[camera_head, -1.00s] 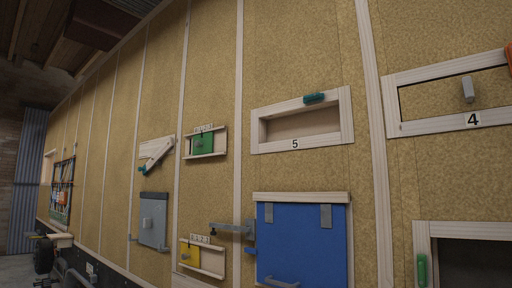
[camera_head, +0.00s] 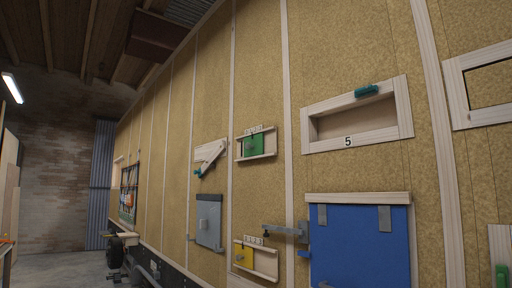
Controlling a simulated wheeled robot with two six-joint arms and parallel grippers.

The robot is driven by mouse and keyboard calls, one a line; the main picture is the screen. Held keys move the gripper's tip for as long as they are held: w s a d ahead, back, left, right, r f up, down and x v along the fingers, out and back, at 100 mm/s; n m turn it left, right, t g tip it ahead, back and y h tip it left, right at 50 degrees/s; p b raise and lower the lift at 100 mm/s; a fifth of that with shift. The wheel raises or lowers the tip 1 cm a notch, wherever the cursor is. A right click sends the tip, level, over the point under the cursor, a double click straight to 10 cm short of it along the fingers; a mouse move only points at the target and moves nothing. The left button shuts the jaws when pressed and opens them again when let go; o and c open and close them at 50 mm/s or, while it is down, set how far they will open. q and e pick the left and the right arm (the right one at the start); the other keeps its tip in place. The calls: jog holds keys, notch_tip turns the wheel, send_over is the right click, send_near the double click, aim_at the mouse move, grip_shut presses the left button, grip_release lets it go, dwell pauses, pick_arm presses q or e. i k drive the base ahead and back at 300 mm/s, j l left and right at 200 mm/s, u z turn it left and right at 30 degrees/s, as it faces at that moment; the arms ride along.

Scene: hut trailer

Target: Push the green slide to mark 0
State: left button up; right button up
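The green slide (camera_head: 252,145) is a square green plate with a small knob. It sits in a pale wooden rail frame (camera_head: 269,155) on the wall, near the middle of the view. A strip of small number tiles (camera_head: 254,130) runs along the top of the frame, too small to read. The plate fills the left and middle part of the rail, and a bare strip shows at its right. Neither of my grippers is in view.
Below is a yellow slide (camera_head: 244,257) in a similar rail. A grey metal latch (camera_head: 285,232) and a blue door (camera_head: 360,245) are to its right. A grey panel (camera_head: 208,221) and wooden flap (camera_head: 209,153) are left. Open floor (camera_head: 62,268) lies at lower left.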

aim_at(254, 145)
jog(key=i+j+z, duration=0.15)
jog(key=i, duration=0.55)
jog(key=i+j+z, duration=0.15)
jog(key=i, duration=0.5)
